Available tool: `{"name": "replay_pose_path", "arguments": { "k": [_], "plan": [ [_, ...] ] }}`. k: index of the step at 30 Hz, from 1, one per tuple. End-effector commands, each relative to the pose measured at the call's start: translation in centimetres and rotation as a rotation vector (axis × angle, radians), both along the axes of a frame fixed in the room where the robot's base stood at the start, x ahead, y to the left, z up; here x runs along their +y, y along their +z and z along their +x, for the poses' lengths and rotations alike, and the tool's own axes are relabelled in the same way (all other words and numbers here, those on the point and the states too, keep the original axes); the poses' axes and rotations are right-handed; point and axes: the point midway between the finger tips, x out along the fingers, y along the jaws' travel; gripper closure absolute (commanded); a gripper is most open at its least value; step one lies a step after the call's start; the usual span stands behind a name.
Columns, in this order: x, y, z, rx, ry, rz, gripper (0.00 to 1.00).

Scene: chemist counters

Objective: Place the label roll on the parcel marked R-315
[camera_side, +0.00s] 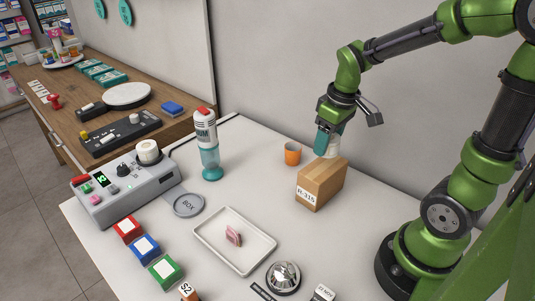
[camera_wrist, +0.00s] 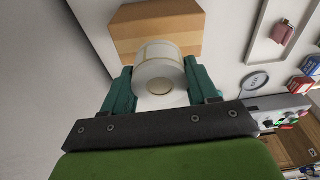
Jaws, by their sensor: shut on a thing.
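The label roll (camera_wrist: 158,75) is white with a tan core and sits between the teal fingers of my gripper (camera_wrist: 160,88), which is shut on it. In the side view my gripper (camera_side: 328,142) points down at the parcel, and the label roll (camera_side: 334,149) shows partly behind a finger. The parcel (camera_side: 321,187) is a brown box with a white tag reading R-315 on its near end. The roll is at the far part of the parcel's top; I cannot tell whether it touches. The parcel also shows in the wrist view (camera_wrist: 190,38), beyond the roll.
An orange cup (camera_side: 292,154) stands just left of the parcel. A white tray (camera_side: 234,240) with a pink item lies in front. A teal-based bottle (camera_side: 208,150), a grey disc marked BOX (camera_side: 188,205) and a bell (camera_side: 283,278) are on the counter. The wall is close behind.

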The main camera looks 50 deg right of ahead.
Motion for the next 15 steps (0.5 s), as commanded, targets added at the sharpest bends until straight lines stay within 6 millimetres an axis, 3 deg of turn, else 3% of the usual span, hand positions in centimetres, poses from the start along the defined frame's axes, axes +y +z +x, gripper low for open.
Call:
{"name": "replay_pose_path", "arguments": {
  "k": [9,15],
  "plan": [
    [0.0,-4.1,0.0,0.003,-0.001,0.001,0.72],
    [0.0,-4.4,0.1,-0.002,-0.002,0.000,0.72]
  ]
}}
